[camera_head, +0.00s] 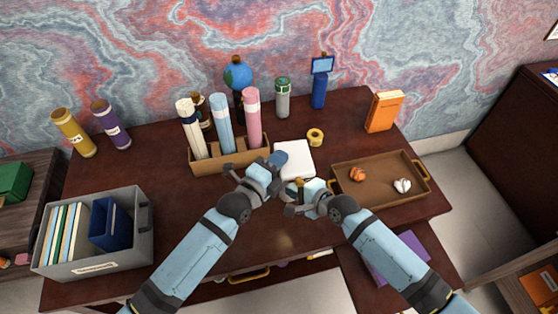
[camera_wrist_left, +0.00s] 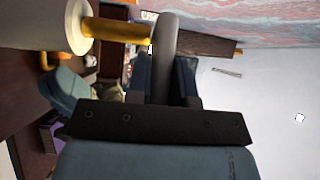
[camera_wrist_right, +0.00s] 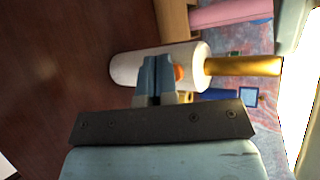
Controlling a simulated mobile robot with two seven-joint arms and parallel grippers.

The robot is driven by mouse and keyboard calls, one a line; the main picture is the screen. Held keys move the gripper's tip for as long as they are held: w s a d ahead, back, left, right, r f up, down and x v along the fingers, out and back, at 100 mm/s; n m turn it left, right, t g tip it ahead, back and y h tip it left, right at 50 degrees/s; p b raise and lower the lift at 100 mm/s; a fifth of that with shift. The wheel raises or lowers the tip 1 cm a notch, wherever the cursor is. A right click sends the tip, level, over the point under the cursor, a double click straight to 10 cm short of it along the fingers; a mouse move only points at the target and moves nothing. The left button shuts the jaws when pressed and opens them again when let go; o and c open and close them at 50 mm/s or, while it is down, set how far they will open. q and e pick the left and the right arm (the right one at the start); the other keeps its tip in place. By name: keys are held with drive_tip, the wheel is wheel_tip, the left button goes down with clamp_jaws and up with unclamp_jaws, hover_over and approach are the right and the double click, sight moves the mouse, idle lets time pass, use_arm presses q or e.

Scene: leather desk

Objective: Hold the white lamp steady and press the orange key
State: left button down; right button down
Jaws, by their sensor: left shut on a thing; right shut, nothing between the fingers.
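The white lamp shows its square top (camera_head: 296,157) in the head view. In the right wrist view it has a white cylindrical base (camera_wrist_right: 128,68) and a gold stem (camera_wrist_right: 240,66). My left gripper (camera_head: 277,161) is shut on a grey bar (camera_wrist_left: 165,40) beside the gold stem (camera_wrist_left: 120,28); the bar appears to belong to the lamp. My right gripper (camera_wrist_right: 156,68) is shut and empty, its fingertips in front of the white base. The orange key (camera_wrist_right: 180,72) shows just beside those fingertips, partly covered. I cannot tell if they touch it.
A holder (camera_head: 260,152) with several rolled tubes stands behind my left gripper. A brown tray (camera_head: 384,190) with two small objects lies at right. A grey file bin (camera_head: 140,232) stands at front left. An orange box (camera_head: 384,111) is at back right. The desk's left-middle is clear.

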drive_tip(key=shift+s+d, duration=0.1)
drive_tip(key=shift+s, duration=0.4)
drive_tip(key=shift+s, duration=0.1)
drive_tip(key=s, duration=0.2)
drive_tip(key=s+d, duration=0.1)
drive_tip(key=s, duration=0.2)
drive_tip(key=shift+s+d, duration=0.15)
drive_tip(key=shift+s, duration=0.2)
use_arm(q)
drive_tip(key=c, duration=0.9)
unclamp_jaws()
